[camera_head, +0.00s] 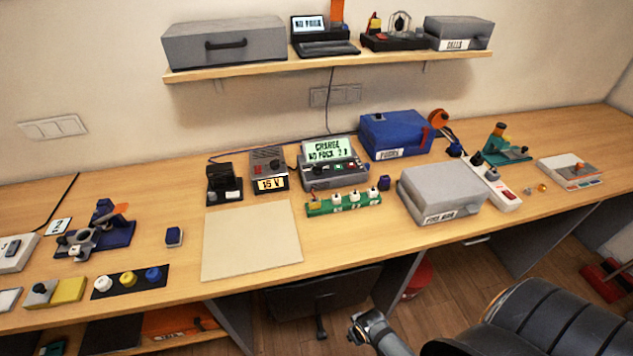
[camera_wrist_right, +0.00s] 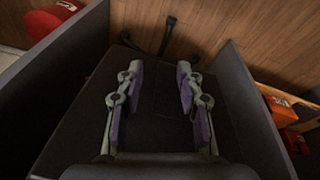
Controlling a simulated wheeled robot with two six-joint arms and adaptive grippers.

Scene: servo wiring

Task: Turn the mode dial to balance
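The charger (camera_head: 331,163) stands at the middle back of the desk, in the head view. Its green lit screen (camera_head: 327,148) reads "CHARGE" and "NO PACK" with a small figure. Small knobs and buttons line the front panel below the screen; the mode dial and its pointer are too small to tell. My right gripper (camera_head: 362,326) is below and in front of the desk edge, far from the charger. In the right wrist view it is open and empty (camera_wrist_right: 158,80), its two purple-padded fingers apart. My left gripper is not in view.
A beige mat (camera_head: 252,240) lies bare in front of the charger. A green strip (camera_head: 343,203) with several white-topped parts lies just before the charger. A power supply (camera_head: 269,172) stands left, a blue case (camera_head: 395,136) and a grey box (camera_head: 440,191) right. A shelf (camera_head: 330,66) hangs above.

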